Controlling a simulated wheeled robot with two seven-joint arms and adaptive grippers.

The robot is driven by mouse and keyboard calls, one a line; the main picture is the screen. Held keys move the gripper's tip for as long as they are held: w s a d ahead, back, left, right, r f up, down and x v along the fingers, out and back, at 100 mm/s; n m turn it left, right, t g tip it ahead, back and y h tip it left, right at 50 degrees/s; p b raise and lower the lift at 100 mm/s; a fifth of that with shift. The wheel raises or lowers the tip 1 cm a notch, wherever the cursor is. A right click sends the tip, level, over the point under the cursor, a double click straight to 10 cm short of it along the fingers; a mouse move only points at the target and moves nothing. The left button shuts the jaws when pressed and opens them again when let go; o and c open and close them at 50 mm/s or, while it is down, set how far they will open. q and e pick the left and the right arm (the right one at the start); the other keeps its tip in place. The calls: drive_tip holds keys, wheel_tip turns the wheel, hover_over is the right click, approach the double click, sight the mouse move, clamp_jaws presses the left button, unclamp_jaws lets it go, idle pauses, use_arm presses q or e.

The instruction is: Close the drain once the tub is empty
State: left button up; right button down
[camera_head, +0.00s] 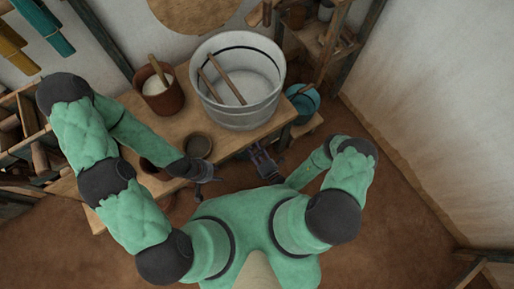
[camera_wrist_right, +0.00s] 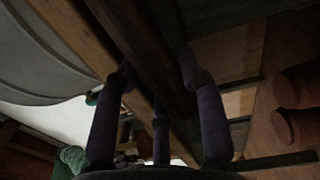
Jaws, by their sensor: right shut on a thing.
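The white tub (camera_head: 262,112) with a dark band inside stands on the wooden bench (camera_head: 228,146); two sticks lean in it. Its floor looks pale, and I cannot tell whether liquid is in it. I cannot make out the drain in either view. My right gripper (camera_head: 264,160) is at the bench's front edge, below the tub. The right wrist view shows its fingers (camera_wrist_right: 158,78) by a dark wooden beam, with the tub (camera_wrist_right: 45,65) at upper left. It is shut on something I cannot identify. My left gripper (camera_head: 210,174) is by the bench front, its fingers too small to read.
A brown pot (camera_head: 162,98) with white contents and a stick stands left of the tub. A small dark bowl (camera_head: 198,146) sits near my left gripper. A teal bucket (camera_head: 303,101) stands right of the tub, by a shelf (camera_head: 328,42).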

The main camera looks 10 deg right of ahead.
drive_tip(key=shift+r+m, duration=0.2)
drive_tip(key=shift+m, duration=0.2)
drive_tip(key=c, duration=0.7)
unclamp_jaws()
drive_tip(key=shift+f, duration=0.1)
